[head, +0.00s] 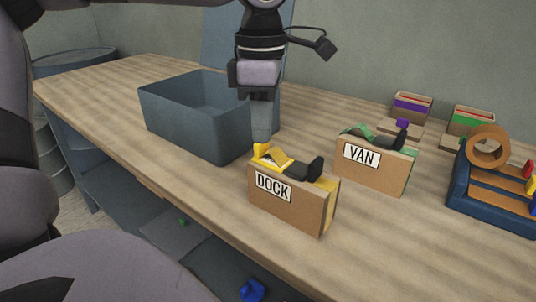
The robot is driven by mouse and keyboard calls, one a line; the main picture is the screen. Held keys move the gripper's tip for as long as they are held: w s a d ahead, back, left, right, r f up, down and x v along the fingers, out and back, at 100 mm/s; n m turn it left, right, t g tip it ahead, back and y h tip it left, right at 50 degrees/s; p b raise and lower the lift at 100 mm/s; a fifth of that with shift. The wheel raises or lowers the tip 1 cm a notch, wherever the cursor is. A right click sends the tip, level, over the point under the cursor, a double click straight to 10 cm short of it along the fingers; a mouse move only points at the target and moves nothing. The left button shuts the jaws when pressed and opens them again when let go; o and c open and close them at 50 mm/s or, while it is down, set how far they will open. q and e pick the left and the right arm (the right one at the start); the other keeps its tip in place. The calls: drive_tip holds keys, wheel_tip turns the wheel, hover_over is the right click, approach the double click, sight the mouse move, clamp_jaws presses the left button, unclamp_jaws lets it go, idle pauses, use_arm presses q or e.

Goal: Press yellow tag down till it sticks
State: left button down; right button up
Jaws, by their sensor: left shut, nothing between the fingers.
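A yellow tag (277,158) lies at the top left of a brown box labelled DOCK (290,205). It looks slightly tilted, and a small yellow piece stands at its left end. My left gripper (261,138) points down just above and behind the tag's left end. Its fingers are shut with nothing between them. I cannot tell whether the fingertips touch the tag. A black part and a yellow strip also lie on the box top. My right gripper is not in view.
An open blue-grey bin (185,120) stands left of the gripper. A box labelled VAN (372,168) stands to the right. A blue rack (490,205) with a tape roll (488,146) is at far right. Small boxes (411,107) stand behind. The wooden table's (90,88) left end is clear.

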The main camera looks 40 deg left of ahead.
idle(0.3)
use_arm(q)
wheel_tip(320, 180, up, 6)
drive_tip(key=p, duration=0.5)
drive_tip(key=shift+r+p, duration=0.5)
drive_tip(key=shift+p, duration=0.15)
